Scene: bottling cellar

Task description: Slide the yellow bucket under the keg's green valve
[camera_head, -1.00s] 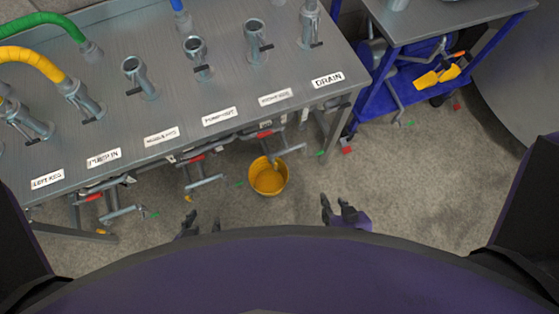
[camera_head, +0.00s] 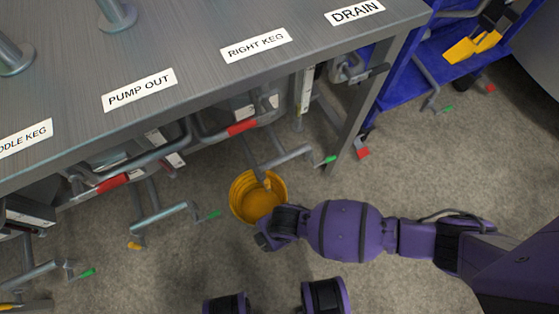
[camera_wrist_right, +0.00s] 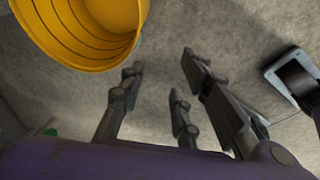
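The yellow bucket (camera_head: 257,197) stands on the floor beside the table, near the pipe below the RIGHT KEG label. That pipe ends in a green valve handle (camera_head: 325,160), to the right of and above the bucket in the head view. Another green handle (camera_head: 212,216) is just left of the bucket. My right gripper (camera_head: 270,238) is at the bucket's lower edge in the head view; contact is unclear. In the right wrist view the bucket (camera_wrist_right: 95,30) is at the upper left, outside the spread fingers (camera_wrist_right: 160,85), with bare floor between them. My left gripper is not in view.
The grey labelled table (camera_head: 200,60) overhangs kegs and pipes with red handles (camera_head: 240,128). A further pipe with a green handle (camera_head: 87,272) is at lower left. A blue cart (camera_head: 440,65) stands at upper right.

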